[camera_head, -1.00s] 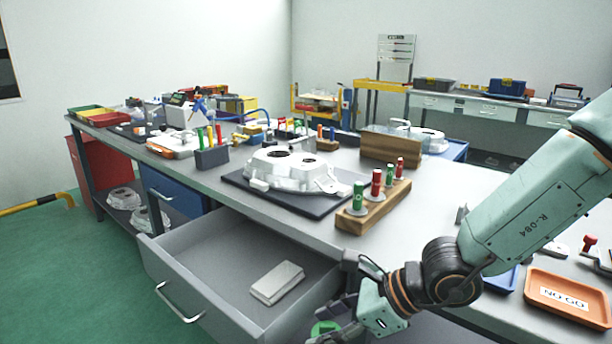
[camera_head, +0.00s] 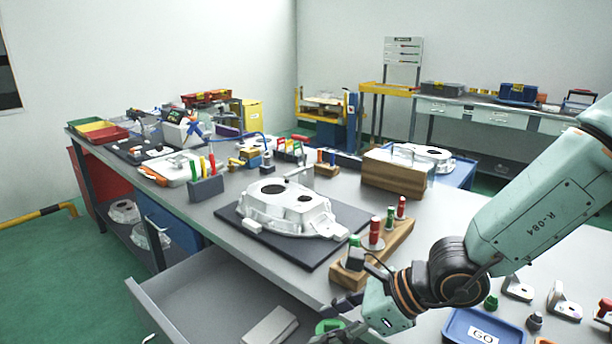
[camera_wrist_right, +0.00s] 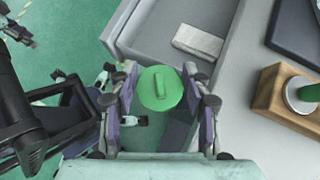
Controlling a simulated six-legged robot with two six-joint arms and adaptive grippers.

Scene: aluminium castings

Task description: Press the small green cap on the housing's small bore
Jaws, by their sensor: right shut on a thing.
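The housing (camera_head: 288,214) is a silver casting lying on a dark mat (camera_head: 345,214) on the bench, with a large bore (camera_head: 273,188) and a small bore (camera_head: 305,198) on top. Both bores look dark and uncovered. My right gripper (camera_head: 338,330) is low in the head view, in front of the bench edge and apart from the housing. It is shut on the green cap (camera_wrist_right: 161,88), a round disc with a raised grip bar, seen between the fingers in the wrist view. Only part of the cap (camera_head: 328,326) shows in the head view.
An open drawer (camera_head: 205,290) juts out below the bench, with a pale block (camera_head: 270,326) inside. A wooden block (camera_head: 398,238) with red and green plug gauges stands right of the housing. A blue GO tray (camera_head: 478,330) lies at the near right.

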